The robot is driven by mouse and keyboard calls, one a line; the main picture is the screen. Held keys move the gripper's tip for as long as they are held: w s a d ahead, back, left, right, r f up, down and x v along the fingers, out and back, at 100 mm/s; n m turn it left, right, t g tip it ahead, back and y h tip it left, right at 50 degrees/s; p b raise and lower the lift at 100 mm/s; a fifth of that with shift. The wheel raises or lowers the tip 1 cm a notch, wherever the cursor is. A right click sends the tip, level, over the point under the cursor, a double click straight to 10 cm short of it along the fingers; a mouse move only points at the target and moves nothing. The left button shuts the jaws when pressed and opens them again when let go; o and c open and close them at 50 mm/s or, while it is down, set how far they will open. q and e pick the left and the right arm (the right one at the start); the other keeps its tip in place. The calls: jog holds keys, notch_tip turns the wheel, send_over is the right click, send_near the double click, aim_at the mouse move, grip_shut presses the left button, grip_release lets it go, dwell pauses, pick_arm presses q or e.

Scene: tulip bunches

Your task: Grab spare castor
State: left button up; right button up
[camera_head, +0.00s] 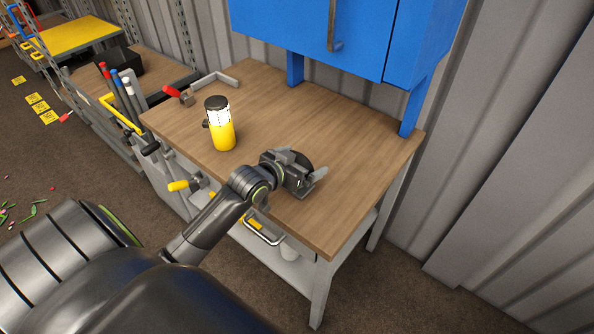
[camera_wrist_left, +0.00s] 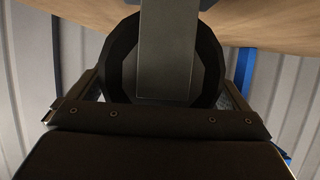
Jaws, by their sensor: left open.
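The spare castor, a dark round wheel with a grey bracket, is on the wooden workbench (camera_head: 262,98). In the head view it is mostly hidden behind my left gripper (camera_head: 303,174); part of what looks like its dark wheel (camera_head: 303,160) shows. In the left wrist view the castor's black wheel (camera_wrist_left: 208,62) and flat grey bracket (camera_wrist_left: 165,50) fill the middle, directly in front of the gripper. My left gripper is open with its jaws around or beside the castor; contact cannot be told. My right gripper is not in view.
A red-handled clamp (camera_head: 180,94) lies at the far left corner. A blue cabinet (camera_head: 345,32) hangs over the back. Long-handled tools (camera_head: 124,90) stand by the left side. The bench's right part is clear.

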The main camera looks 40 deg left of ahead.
pick_arm(q)
jog(key=c, duration=1.4)
jog(key=shift+r, duration=0.1)
jog(key=shift+r, duration=0.1)
